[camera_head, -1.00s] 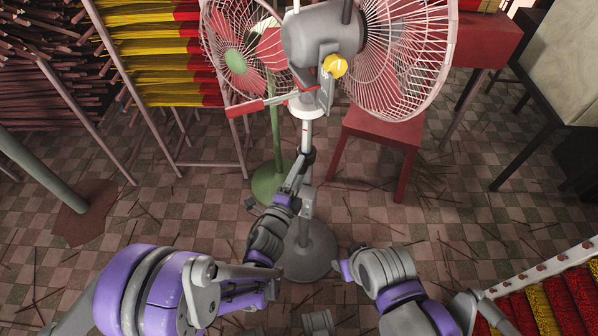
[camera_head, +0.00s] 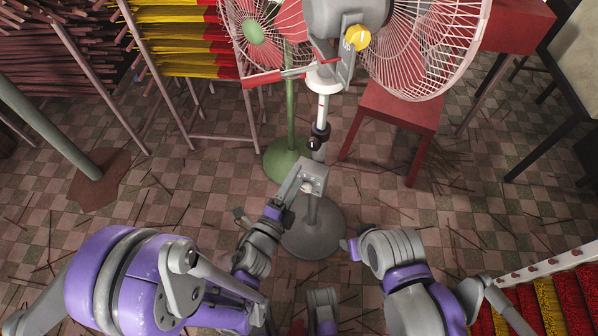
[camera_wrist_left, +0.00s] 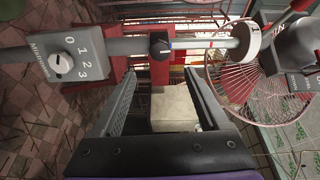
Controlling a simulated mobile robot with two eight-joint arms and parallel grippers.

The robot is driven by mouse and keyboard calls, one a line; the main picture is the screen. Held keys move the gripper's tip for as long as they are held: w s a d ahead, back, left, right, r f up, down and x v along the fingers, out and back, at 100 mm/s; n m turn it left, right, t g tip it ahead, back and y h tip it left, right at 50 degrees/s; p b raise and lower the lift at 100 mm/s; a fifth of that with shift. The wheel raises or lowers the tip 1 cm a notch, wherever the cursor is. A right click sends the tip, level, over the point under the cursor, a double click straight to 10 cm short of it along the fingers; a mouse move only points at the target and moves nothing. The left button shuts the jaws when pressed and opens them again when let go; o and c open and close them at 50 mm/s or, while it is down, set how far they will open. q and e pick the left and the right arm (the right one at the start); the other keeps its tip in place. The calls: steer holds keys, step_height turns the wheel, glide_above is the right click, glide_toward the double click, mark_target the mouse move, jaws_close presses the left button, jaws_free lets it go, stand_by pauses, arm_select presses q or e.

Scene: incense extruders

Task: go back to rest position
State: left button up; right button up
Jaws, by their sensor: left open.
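The grey standing fan (camera_head: 346,20) has a yellow knob, a pole with a black collar (camera_head: 318,136) and a round grey base (camera_head: 313,235). My left gripper (camera_head: 291,188) is beside the pole, below the collar, near a grey control box. In the left wrist view my left gripper (camera_wrist_left: 161,78) is open, with both fingers apart and nothing held between them. The pole (camera_wrist_left: 200,44) crosses beyond the fingertips, and the control box (camera_wrist_left: 62,62) with its 0-1-2-3 dial is at left. My right arm is folded at lower right; its gripper cannot be made out.
A green-based fan (camera_head: 287,160) stands just behind the grey one. A red stool (camera_head: 395,105) is to its right. Racks of incense sticks (camera_head: 180,65) stand at back left, and a rack of coloured bundles (camera_head: 550,305) is at lower right. Tiled floor around is strewn with sticks.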

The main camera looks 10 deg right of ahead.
stand_by(0.5)
arm_select(q)
steer(key=w+a+n+g+y, duration=0.2)
steer(key=a+n+y, duration=0.7)
steer(key=a+n, duration=0.65)
steer(key=s+a+f+n+g+y, duration=0.1)
steer(key=s+a+n+g, duration=0.35)
steer(key=s, duration=0.45)
steer(key=s+a+f+n+g+y, duration=0.1)
steer(key=s+a+n+g, duration=0.3)
steer(key=s, duration=0.5)
step_height(320, 180, up, 22)
steer(key=t+p, duration=0.1)
steer(key=p, duration=1.7)
steer(key=shift+w+a+n+p, duration=0.25)
steer(key=shift+a+n+p, duration=0.05)
steer(key=shift+p, duration=0.1)
arm_select(e)
step_height(320, 180, up, 21)
steer(key=w+t, duration=0.1)
steer(key=shift+w+r, duration=0.2)
steer(key=shift+w, duration=0.15)
arm_select(q)
steer(key=shift+s+f, duration=0.1)
arm_select(e)
steer(key=shift+s, duration=0.1)
